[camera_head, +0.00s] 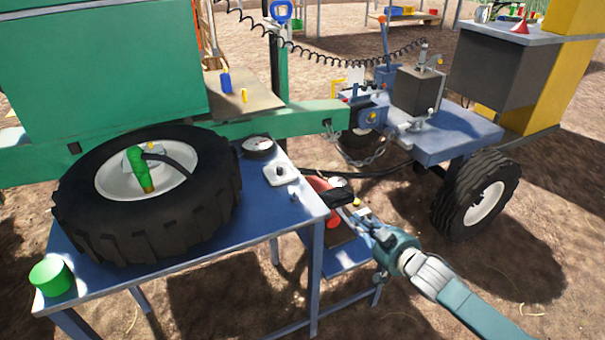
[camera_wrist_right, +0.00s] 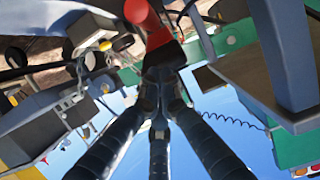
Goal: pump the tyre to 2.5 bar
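The black tyre (camera_head: 205,200) lies flat on the blue table (camera_head: 275,215), its white wheel (camera_head: 112,181) facing up. A green tool (camera_head: 137,165) with a black hose stands at the wheel's hub. A round dial (camera_head: 258,146), too small to read, and a white plate with a black knob (camera_head: 281,173) are at the table's right end. My right gripper (camera_head: 368,226) is low beside that end, near a red object (camera_head: 333,221). In the right wrist view, its dark fingers (camera_wrist_right: 163,75) converge just below a red part (camera_wrist_right: 145,20); contact is unclear. My left gripper is not in view.
A green tin (camera_head: 51,278) stands at the table's front left corner. A blue trailer (camera_head: 445,140) with machinery and a wheel (camera_head: 475,195) stands at the right. A chain (camera_head: 362,158) and dark hose run behind my gripper. Bare ground is open at front right.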

